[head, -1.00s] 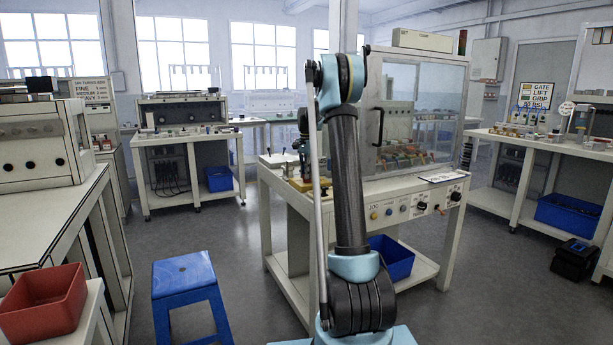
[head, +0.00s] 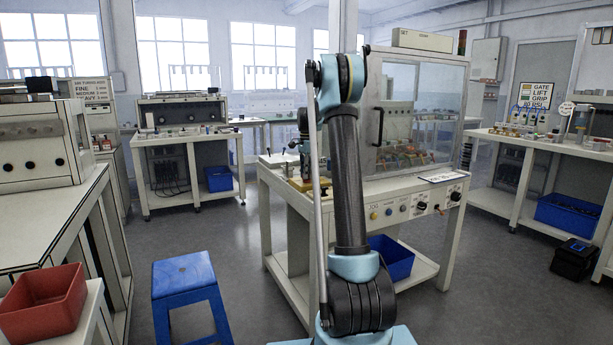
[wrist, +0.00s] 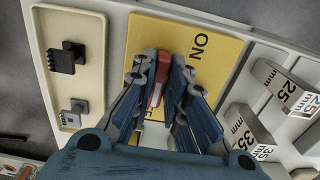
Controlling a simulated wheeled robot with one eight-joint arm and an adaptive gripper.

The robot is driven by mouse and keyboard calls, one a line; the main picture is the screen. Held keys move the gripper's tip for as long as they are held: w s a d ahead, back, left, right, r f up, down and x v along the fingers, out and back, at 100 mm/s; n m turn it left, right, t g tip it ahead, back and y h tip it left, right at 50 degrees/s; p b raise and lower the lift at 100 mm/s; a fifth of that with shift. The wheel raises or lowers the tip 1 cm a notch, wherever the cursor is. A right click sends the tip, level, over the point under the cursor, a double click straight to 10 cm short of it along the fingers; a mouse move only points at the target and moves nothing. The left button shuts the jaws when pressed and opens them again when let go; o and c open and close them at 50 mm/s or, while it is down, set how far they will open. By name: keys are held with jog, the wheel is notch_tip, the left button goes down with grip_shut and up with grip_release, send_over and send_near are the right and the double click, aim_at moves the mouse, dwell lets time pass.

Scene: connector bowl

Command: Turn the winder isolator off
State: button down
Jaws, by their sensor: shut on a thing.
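The winder isolator shows in the wrist view as a yellow plate (wrist: 222,68) with a red handle (wrist: 155,94) on it. The word ON is printed on the plate to the upper right of the handle. Another marking below is mostly covered by my gripper. My gripper (wrist: 163,70) has its fingers closed on both sides of the red handle. In the head view the yellow plate (head: 308,186) lies on the left end of the machine bench, partly behind my arm.
Metal blocks marked 25 (wrist: 285,88) and 35 (wrist: 247,132) stand close on the right. A blue stool (head: 183,275) stands on the floor.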

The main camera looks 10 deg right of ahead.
jog(key=c, duration=1.6)
grip_release()
jog(key=shift+r, duration=0.1)
notch_tip(320, 180, up, 12)
